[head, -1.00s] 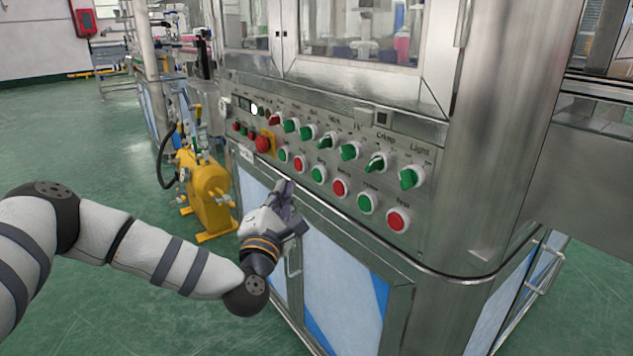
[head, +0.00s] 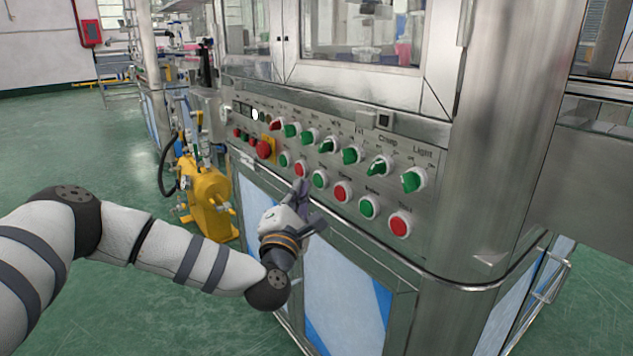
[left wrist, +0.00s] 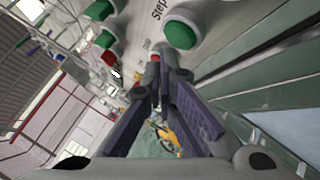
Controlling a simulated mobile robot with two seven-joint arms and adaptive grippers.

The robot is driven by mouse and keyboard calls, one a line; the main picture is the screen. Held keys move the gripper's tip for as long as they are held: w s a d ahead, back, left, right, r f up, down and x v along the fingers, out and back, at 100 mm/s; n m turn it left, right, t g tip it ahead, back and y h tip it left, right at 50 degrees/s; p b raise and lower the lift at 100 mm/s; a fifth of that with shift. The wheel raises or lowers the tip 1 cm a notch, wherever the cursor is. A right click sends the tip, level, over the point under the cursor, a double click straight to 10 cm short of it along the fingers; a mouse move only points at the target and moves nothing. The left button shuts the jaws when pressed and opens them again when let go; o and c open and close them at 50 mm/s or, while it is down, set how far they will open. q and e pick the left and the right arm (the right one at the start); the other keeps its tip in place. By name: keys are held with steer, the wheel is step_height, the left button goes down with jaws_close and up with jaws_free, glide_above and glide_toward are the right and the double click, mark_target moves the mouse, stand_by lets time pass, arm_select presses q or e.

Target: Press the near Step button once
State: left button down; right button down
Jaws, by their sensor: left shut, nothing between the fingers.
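A green button (left wrist: 182,28) with a label reading "Step" beside it is in the left wrist view, just right of and above my left fingertips. It appears to be the green button (head: 319,179) in the lower row of the panel in the head view. My left gripper (head: 302,187) is shut and empty, its tips close to the panel below a red button (head: 301,169). In the left wrist view my left gripper (left wrist: 155,65) partly hides something red behind its tips. I cannot tell whether it touches anything. My right gripper is not in view.
The steel panel carries an upper row of knobs, including the green Light knob (head: 414,180), and more buttons, including a red button (head: 400,225) at right. A red emergency button (head: 264,149) is at left. A yellow machine (head: 208,200) stands on the green floor.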

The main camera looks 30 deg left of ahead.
arm_select(q)
steer(key=shift+w, duration=0.1)
stand_by(0.7)
steer(key=shift+w+d, duration=0.15)
steer(key=shift+w, duration=0.15)
